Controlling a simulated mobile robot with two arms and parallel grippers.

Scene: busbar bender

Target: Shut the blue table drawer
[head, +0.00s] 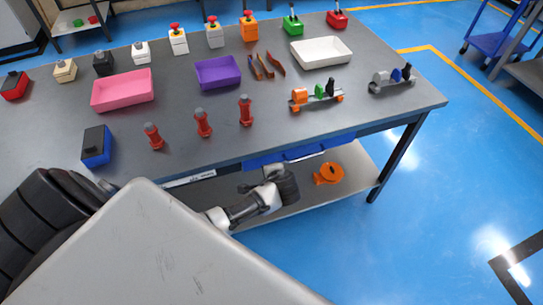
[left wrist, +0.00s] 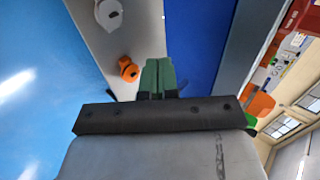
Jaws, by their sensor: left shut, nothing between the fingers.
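The blue table drawer (head: 300,152) is under the front edge of the grey table, towards its right half. In the head view only a narrow blue strip shows below the tabletop, so I cannot tell how far out it is. In the left wrist view the drawer (left wrist: 200,45) is a broad blue face beside the table edge. My left gripper (left wrist: 158,68) is shut and empty, its green fingertips close to the drawer's edge; contact is unclear. In the head view its fingertips cannot be made out. My right gripper is not in view.
The tabletop holds a pink tray (head: 124,90), a purple tray (head: 218,72), a white tray (head: 321,52) and several small devices. An orange part (head: 328,174) lies on the lower shelf (head: 345,162).

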